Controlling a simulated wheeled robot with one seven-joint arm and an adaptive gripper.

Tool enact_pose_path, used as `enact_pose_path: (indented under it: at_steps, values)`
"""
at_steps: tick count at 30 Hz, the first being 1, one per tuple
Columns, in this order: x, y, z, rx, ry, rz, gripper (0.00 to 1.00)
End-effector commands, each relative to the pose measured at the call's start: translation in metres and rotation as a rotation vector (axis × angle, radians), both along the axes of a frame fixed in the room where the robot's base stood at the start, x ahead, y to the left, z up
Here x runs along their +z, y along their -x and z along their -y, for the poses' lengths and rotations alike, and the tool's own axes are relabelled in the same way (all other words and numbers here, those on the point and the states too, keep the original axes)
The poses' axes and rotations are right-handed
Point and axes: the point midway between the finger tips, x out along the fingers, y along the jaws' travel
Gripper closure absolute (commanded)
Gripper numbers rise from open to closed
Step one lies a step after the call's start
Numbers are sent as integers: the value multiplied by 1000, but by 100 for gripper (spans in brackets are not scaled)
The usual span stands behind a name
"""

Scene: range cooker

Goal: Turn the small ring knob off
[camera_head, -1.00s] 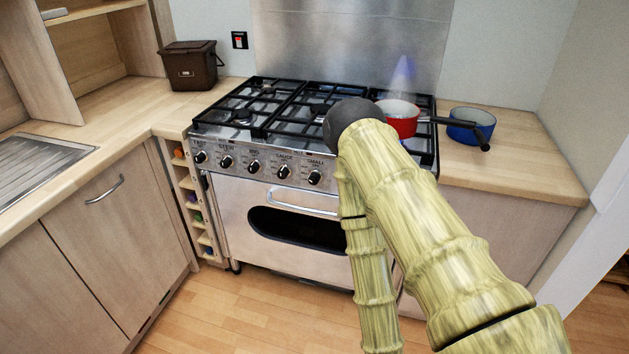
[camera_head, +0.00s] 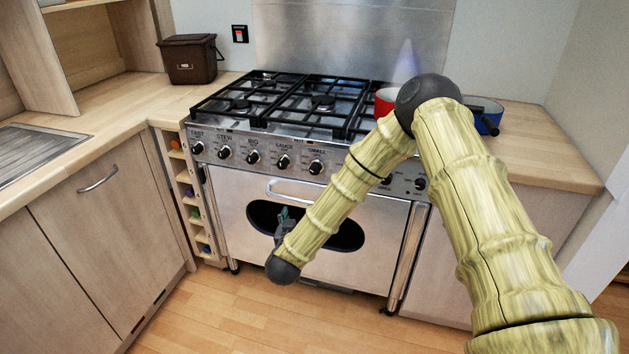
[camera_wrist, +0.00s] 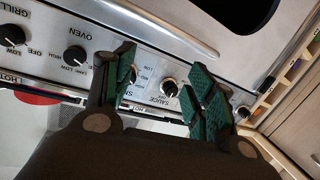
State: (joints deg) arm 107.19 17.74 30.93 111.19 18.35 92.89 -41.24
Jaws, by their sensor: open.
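The small ring knob (camera_head: 316,167) is black with a pale mark, on the cooker's steel front panel under the label "SMALL". In the wrist view, the small ring knob (camera_wrist: 134,75) is mostly hidden behind my left finger. My gripper (camera_head: 284,212) is in front of the oven door, below the knob row. In the wrist view, my gripper (camera_wrist: 165,74) is open and empty, with green-padded fingers. The sauce knob (camera_wrist: 169,87) shows between the fingers, with no contact visible. The small knob's exact setting is too small to tell.
The oven door handle (camera_head: 303,191) crosses below the knobs. A red pan (camera_head: 384,101) stands on the hob with a bluish plume above it, partly hidden by my arm. A blue pot (camera_head: 489,121) is on the right counter. Open floor lies before the cooker.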

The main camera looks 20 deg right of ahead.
Motion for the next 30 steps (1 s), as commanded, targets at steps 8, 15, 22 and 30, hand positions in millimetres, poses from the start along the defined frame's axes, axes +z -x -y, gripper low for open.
enact_pose_path:
  at_steps: [8,15,22,30]
  values:
    - [64,-37,32,-189,76,132,45]
    - [66,-54,45,-197,79,134,45]
    - [66,-84,66,-195,79,134,45]
    - [65,-114,85,-193,78,133,45]
